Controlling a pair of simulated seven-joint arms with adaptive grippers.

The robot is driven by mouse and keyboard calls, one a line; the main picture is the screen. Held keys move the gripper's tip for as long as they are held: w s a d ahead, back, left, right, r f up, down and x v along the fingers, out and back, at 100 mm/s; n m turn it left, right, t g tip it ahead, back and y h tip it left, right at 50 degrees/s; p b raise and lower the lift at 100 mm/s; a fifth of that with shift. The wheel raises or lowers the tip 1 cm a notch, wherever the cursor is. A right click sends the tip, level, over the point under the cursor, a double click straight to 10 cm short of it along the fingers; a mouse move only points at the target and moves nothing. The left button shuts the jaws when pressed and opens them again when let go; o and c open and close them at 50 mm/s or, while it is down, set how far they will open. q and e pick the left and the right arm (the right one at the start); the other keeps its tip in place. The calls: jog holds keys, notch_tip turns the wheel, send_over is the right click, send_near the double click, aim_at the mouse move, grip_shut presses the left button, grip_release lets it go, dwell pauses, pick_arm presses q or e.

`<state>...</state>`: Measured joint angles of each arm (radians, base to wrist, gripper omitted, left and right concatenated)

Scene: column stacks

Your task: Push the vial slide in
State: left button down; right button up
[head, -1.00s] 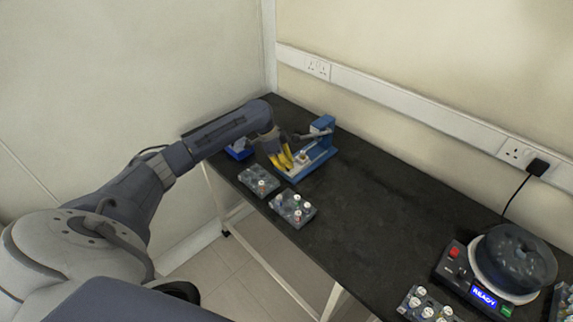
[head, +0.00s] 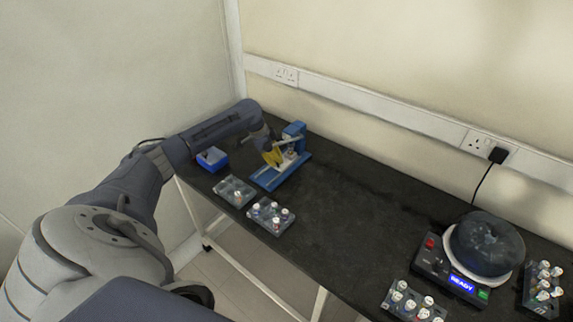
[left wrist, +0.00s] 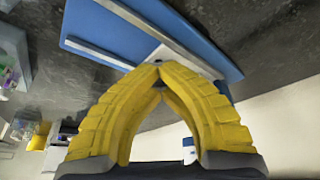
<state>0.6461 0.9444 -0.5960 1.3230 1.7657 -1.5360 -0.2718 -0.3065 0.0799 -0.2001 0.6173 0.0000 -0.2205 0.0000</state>
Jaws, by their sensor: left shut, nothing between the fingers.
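The blue press stand (head: 294,131) stands at the far left of the bench, on a long blue base (head: 264,181). A pale vial slide with a small vial (head: 290,154) sits at the post end of the base, below the press head. My left gripper (head: 273,159) has yellow fingers, shut and empty, just on the near-left side of the vial and low over the base. In the left wrist view the fingertips (left wrist: 160,66) meet beside a grey rail on the blue base (left wrist: 108,36). Whether they touch the slide is hidden. My right gripper is not in view.
Two vial racks (head: 235,191) (head: 270,216) stand in front of the press. A blue bin (head: 212,158) is left of it. A centrifuge (head: 485,245) with a READY display and further vial racks (head: 413,302) are at the right. The middle bench is clear.

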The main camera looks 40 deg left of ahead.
pick_arm(q)
jog(key=shift+w, duration=0.15)
jog(key=c, duration=1.3)
grip_release()
jog(key=shift+o, duration=0.2)
jog(key=v, duration=1.2)
